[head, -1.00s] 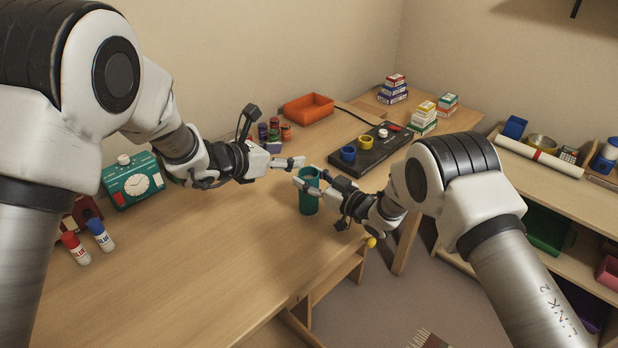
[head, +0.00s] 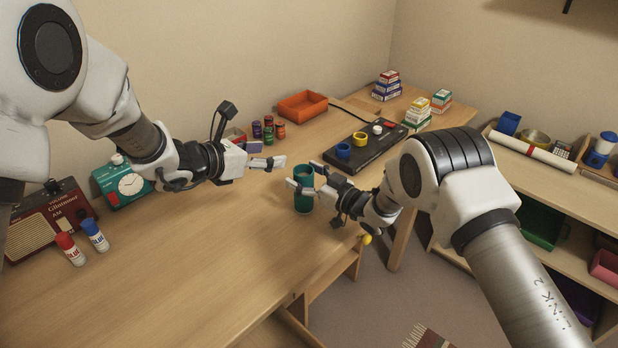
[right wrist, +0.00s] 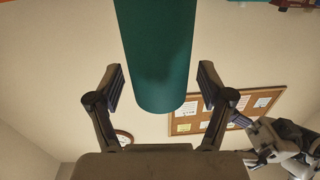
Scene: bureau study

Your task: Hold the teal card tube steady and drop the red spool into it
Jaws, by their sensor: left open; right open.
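The teal card tube (head: 304,200) stands upright on the desk near its right edge. My right gripper (head: 302,174) is open, with its fingers on either side of the tube. In the right wrist view the tube (right wrist: 156,60) lies between the two fingers, with a gap on each side. My left gripper (head: 276,162) is open just left of the tube and above the desk, with nothing seen between its fingers. I cannot pick out the red spool for sure. The inside of the tube is too small and dark to read.
Several small coloured jars (head: 268,132) and an orange tray (head: 302,106) stand at the back. A black board (head: 366,149) with cups lies behind the tube. A teal clock (head: 124,184), a radio (head: 46,222) and two glue bottles (head: 96,235) stand left. The front desk is clear.

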